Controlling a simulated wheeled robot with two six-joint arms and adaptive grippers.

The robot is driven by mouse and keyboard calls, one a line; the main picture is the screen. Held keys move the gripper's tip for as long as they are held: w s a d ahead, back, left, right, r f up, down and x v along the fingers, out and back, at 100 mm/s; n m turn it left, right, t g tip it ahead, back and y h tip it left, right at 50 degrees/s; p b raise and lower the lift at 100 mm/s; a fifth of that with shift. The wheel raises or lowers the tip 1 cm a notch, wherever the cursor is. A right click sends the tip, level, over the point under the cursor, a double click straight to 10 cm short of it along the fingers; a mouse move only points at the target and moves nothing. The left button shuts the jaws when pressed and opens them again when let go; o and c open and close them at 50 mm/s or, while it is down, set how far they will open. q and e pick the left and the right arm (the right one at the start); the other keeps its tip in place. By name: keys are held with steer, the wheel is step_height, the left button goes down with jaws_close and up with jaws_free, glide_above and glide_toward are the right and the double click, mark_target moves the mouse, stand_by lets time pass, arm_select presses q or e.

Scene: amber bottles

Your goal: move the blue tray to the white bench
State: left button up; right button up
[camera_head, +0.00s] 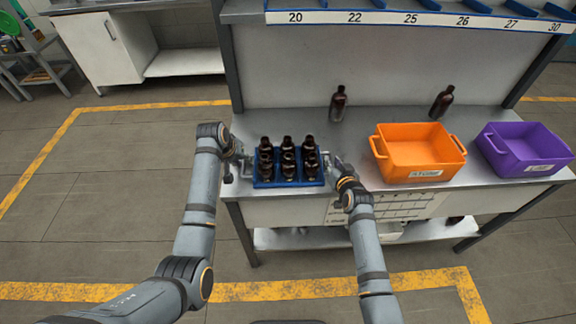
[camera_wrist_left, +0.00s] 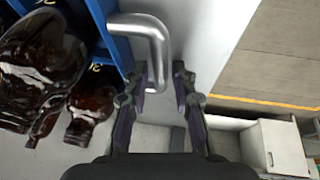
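The blue tray (camera_head: 290,184) stands on the grey workbench (camera_head: 360,202) near its left end, holding several dark amber bottles (camera_head: 288,160). In the left wrist view, the tray's blue wall (camera_wrist_left: 108,30) carries a bent metal handle (camera_wrist_left: 150,28). My left gripper (camera_head: 240,160) is at the tray's left side. In the left wrist view its fingers (camera_wrist_left: 162,78) stand apart on either side of the handle, with a gap visible. My right gripper (camera_head: 335,164) is at the tray's right side; its fingertips are too small to read. A white bench (camera_head: 108,45) stands at the back left.
An orange bin (camera_head: 415,155) and a purple bin (camera_head: 525,150) stand right of the tray. Two loose bottles (camera_head: 338,103) (camera_head: 441,102) stand behind. A numbered shelf (camera_head: 410,18) overhangs the workbench. Open floor with yellow lines (camera_head: 75,125) lies to the left.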

arm_select(q)
jaws_close()
arm_select(e)
jaws_close()
arm_select(q)
steer(key=shift+r, duration=0.15)
arm_select(e)
steer(key=shift+r, duration=0.2)
